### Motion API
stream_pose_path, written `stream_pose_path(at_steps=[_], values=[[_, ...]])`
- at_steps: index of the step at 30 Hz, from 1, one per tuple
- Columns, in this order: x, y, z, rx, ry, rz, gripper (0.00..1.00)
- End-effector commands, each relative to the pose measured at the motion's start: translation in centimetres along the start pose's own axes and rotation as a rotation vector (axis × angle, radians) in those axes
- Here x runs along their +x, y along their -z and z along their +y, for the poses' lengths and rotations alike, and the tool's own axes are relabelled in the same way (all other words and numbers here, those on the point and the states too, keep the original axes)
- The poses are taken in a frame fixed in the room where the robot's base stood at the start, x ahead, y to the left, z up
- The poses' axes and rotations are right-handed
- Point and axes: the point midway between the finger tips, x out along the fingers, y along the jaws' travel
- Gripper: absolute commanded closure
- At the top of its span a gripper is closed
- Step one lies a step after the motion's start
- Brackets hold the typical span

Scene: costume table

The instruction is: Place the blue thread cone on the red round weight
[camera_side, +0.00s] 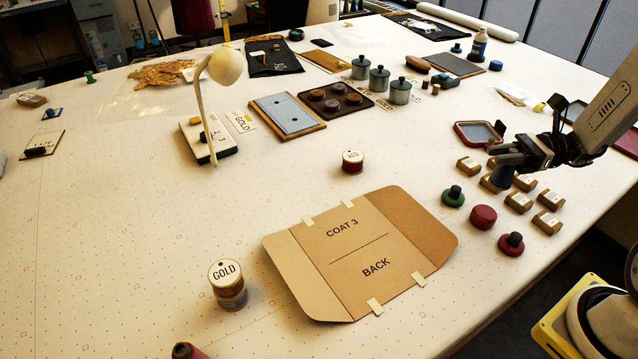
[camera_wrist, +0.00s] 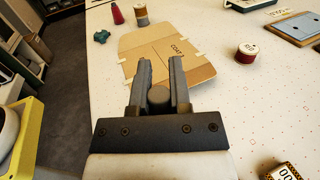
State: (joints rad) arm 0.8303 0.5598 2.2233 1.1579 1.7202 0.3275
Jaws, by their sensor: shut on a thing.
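My gripper (camera_side: 506,158) is at the right of the side view, shut on the dark blue thread cone (camera_side: 503,178). The cone hangs under the fingers, above the gold-brown blocks. In the wrist view, the round grey-looking end of the cone (camera_wrist: 158,96) shows between the two fingers (camera_wrist: 161,75). I cannot tell which is the weight. Both are apart from the cone and not visible in the wrist view.
Several gold-brown blocks (camera_side: 519,202) stand under and around my gripper. A green disc with a dark knob (camera_side: 453,196) is left of them. A red-framed tray (camera_side: 480,134) lies close behind. The COAT 3 cardboard folder (camera_side: 340,270) lies to the left.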

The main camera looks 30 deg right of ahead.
Motion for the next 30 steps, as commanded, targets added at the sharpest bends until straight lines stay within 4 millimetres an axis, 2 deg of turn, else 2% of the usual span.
stream_pose_path(at_steps=[13,25,30], values=[[0.0,3.8,-0.1,0.001,0.001,-0.001,1.00],[0.0,4.6,-0.1,0.001,0.001,0.000,1.00],[0.0,5.9,-0.1,0.001,0.001,0.000,1.00]])
